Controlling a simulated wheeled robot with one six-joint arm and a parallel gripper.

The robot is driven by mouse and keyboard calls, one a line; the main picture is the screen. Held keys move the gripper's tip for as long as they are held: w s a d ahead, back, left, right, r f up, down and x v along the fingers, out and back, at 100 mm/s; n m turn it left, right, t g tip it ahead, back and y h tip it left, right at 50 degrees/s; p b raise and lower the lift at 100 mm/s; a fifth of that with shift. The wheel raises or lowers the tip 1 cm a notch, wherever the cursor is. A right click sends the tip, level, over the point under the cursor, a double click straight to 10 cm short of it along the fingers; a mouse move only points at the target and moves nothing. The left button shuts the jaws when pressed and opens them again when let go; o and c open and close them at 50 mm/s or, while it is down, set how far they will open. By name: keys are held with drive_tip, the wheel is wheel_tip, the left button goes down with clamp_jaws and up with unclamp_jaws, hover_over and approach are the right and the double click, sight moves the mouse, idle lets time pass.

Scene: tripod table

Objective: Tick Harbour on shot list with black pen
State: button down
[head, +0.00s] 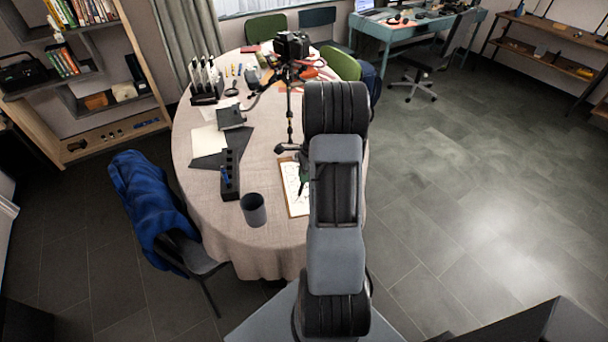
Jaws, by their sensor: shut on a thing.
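The shot list (292,200) is a white sheet on a brown clipboard, lying near the front right of the round table. My arm covers its right part, and its words are too small to read, so I cannot pick out Harbour. My gripper (303,172) shows only in part at the left edge of my arm, over the sheet. It is shut on a thin dark thing, seemingly the black pen (302,187), pointing down at the sheet. I cannot tell whether its tip touches the paper.
A dark cup (253,209) and a black pen holder (230,176) stand left of the clipboard. A tripod with a camera (292,46) stands behind it. The round table (205,220) is clear at its front left. A chair with a blue jacket (147,205) is at left.

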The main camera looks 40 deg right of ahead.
drive_tip(key=shift+r, duration=0.1)
idle(0.3)
drive_tip(key=shift+r+p, duration=2.85)
drive_tip(key=shift+r, duration=0.65)
